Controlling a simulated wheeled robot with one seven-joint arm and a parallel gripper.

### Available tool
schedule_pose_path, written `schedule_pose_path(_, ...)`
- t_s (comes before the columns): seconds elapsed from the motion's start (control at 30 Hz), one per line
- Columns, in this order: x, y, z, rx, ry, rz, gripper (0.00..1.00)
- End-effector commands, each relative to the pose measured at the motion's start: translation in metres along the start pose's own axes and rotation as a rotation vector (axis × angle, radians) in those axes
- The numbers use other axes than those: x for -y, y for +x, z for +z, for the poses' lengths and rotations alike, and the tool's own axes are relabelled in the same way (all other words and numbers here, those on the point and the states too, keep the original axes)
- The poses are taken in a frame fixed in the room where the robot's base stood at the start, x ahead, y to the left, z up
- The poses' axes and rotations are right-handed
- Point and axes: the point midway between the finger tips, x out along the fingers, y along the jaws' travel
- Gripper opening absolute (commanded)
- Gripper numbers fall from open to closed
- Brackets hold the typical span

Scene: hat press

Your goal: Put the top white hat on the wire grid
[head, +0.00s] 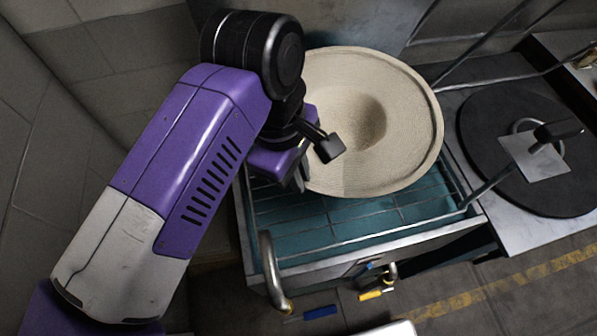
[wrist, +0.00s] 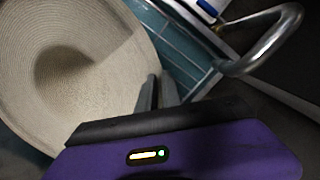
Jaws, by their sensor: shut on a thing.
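The cream-white woven hat (head: 405,130) has a wide round brim and shows a hollow in its middle. In the wrist view it fills the left side (wrist: 90,95). My gripper (head: 314,164) is shut on the hat's near-left brim; its fingers also show in the wrist view (wrist: 158,94). The wire grid (head: 345,222) lies below the hat, over a teal surface in a metal frame. The hat covers much of the grid's far part. I cannot tell whether the hat touches the grid.
A round black plate (head: 530,150) with a metal press arm (head: 490,187) stands to the right. A bent metal handle (head: 270,270) rises at the grid's front left corner. Blue and yellow handled parts (head: 371,294) sit at the front. The grid's front strip is clear.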

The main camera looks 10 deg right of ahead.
Motion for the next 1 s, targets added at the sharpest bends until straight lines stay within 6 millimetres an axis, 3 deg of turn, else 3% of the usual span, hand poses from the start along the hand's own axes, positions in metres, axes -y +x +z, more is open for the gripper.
schedule_pose_path(0.93,0.0002,0.006,-0.0007,0.001,0.0,0.001,0.0)
schedule_pose_path(1.0,0.0002,0.006,-0.0007,0.0,0.0,0.001,0.2)
